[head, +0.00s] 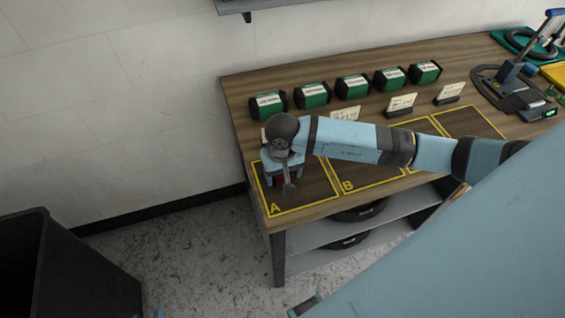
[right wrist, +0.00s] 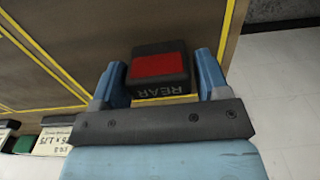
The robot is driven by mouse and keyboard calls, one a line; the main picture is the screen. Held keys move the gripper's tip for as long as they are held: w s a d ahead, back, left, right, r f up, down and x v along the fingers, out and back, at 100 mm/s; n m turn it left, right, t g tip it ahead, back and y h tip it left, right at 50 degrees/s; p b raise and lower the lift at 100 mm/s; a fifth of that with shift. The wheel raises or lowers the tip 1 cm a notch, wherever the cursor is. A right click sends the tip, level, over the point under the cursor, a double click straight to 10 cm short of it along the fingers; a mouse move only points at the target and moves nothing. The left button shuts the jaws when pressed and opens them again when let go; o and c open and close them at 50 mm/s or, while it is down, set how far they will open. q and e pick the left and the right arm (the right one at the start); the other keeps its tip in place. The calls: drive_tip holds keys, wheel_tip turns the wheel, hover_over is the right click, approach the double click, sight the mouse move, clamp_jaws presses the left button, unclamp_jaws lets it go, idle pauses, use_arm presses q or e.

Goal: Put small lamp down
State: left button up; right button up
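The small lamp (right wrist: 160,68) is a black block with a red lens and the word REAR, seen in the right wrist view. It sits between the two blue fingers of my right gripper (right wrist: 160,75). A thin gap shows beside the right finger, so the fingers look open around it. In the head view, my right gripper (head: 284,172) points down over the yellow-outlined area A (head: 305,195) on the bench, and the lamp is mostly hidden there. Small blue tips (head: 158,313) at the bottom edge may be my left gripper, too cut off to read.
The wooden bench (head: 240,100) carries several green-black boxes (head: 312,94) along the back and small label cards (head: 401,103). Area B (head: 365,180) beside A looks bare. A dark bin (head: 75,265) stands on the floor at left. A tool on a stand (head: 515,75) is at far right.

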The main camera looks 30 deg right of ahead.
drive_tip(key=shift+o, duration=0.6)
drive_tip(key=shift+r, duration=0.1)
